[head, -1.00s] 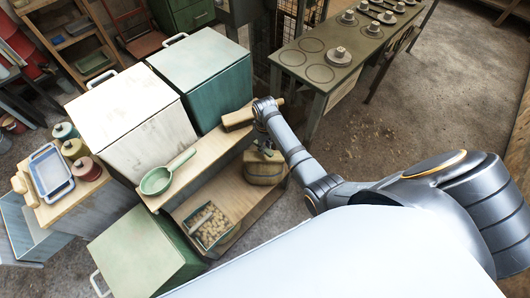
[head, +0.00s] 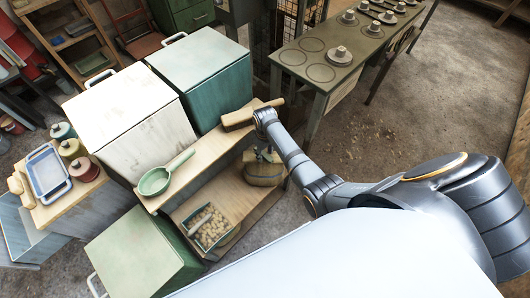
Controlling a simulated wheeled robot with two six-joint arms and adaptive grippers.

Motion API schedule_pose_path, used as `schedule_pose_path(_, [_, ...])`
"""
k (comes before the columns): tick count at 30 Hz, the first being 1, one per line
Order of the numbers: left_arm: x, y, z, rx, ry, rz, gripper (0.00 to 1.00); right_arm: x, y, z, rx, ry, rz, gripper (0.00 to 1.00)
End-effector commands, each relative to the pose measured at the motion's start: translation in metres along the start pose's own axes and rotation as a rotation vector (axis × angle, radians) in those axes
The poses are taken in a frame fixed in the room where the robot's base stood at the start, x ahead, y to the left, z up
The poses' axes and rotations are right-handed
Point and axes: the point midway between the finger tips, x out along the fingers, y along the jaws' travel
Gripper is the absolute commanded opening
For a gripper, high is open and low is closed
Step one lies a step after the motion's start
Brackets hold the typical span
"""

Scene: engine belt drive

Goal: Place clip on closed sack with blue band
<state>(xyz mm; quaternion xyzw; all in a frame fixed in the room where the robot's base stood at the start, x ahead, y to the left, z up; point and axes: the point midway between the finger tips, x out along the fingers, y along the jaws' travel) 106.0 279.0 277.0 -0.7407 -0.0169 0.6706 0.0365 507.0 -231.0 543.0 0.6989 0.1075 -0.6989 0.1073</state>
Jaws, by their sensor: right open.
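A tan sack (head: 262,174) stands on the lower wooden shelf at its right end. My right gripper (head: 263,155) points down at the top of the sack, very close to it or touching it. It is open, but its fingers are small and partly hidden by my wrist. I cannot make out a clip or a blue band; the top of the sack is mostly covered by the gripper. My left gripper is not in view.
A green-rimmed crate of round tan items (head: 208,230) sits left of the sack. White (head: 130,110) and teal bins (head: 205,70) stand behind.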

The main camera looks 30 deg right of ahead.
Motion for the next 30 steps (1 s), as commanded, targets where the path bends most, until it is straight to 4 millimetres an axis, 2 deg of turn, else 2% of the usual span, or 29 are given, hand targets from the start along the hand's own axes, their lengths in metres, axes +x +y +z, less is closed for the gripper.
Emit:
schedule_pose_path(5, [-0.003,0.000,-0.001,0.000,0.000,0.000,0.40,-0.008,0.000,0.000,0.000,0.001,0.001,0.44])
schedule_pose_path(8, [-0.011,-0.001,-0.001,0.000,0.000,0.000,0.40,-0.027,0.000,-0.001,0.000,0.002,0.001,0.44])
schedule_pose_path(15, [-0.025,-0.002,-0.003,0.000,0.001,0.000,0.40,-0.087,0.000,-0.001,0.000,0.003,0.001,0.44])
schedule_pose_path(18, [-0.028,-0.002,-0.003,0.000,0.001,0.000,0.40,-0.105,0.000,-0.001,0.000,0.003,0.001,0.44])
schedule_pose_path(24, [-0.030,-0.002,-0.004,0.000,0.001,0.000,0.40,-0.122,0.000,0.000,0.000,0.000,0.000,0.44])
schedule_pose_path(30, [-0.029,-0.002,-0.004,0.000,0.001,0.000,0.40,-0.123,0.000,0.000,0.000,0.000,0.000,0.44])
